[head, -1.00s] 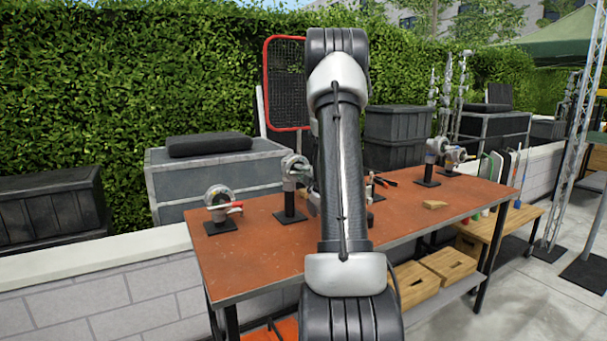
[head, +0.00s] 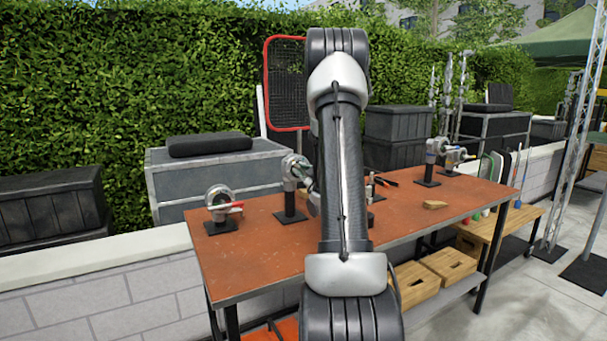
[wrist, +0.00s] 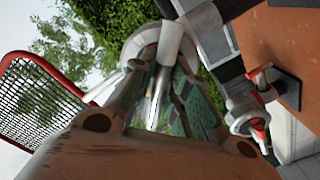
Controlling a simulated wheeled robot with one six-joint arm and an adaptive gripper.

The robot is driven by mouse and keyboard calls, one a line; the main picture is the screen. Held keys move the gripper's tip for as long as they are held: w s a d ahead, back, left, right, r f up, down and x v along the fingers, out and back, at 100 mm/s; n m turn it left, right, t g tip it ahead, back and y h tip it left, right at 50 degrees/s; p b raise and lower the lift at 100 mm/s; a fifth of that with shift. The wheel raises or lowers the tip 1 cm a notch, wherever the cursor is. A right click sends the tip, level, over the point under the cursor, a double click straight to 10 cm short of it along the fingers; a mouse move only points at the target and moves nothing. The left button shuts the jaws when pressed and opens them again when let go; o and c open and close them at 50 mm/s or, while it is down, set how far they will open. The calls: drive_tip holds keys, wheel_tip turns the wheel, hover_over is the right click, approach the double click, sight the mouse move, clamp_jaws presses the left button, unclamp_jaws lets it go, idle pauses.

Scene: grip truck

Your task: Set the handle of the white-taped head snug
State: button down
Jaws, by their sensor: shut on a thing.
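The white-taped head (head: 292,172) is a grey metal grip head on a black stand, left of my arm on the orange-brown table. In the wrist view the white-taped head (wrist: 172,42) fills the top middle, with a pale band across it. My gripper (wrist: 166,88) reaches up to it, its two fingers on either side of a shiny metal handle (wrist: 154,100), and is shut on it. The fingers hide part of the handle. In the head view my arm covers most of the gripper. I cannot tell how tight the handle is.
A head with a red handle (head: 220,203) stands at the table's left end; it also shows in the wrist view (wrist: 248,110). A blue-taped head (head: 433,150) and another head (head: 454,156) stand at the right. A wooden wedge (head: 435,204) and small tools lie on the table (head: 250,262).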

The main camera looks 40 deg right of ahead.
drive_tip(key=m, duration=0.5)
drive_tip(key=shift+s+f+m, duration=0.1)
drive_tip(key=shift+f+m, duration=0.1)
drive_tip(key=shift+m, duration=0.2)
drive_tip(key=m, duration=0.4)
drive_tip(key=shift+m, duration=0.4)
drive_tip(key=shift+f, duration=0.1)
drive_tip(key=c, duration=1.4)
unclamp_jaws()
drive_tip(key=shift+c, duration=0.2)
drive_tip(key=shift+s+f, duration=0.35)
drive_tip(key=shift+s, duration=0.3)
drive_tip(key=shift+o, duration=0.8)
drive_tip(key=r+v, duration=0.1)
drive_tip(key=v, duration=0.5)
drive_tip(key=shift+a, duration=0.2)
drive_tip(key=shift+r, duration=0.1)
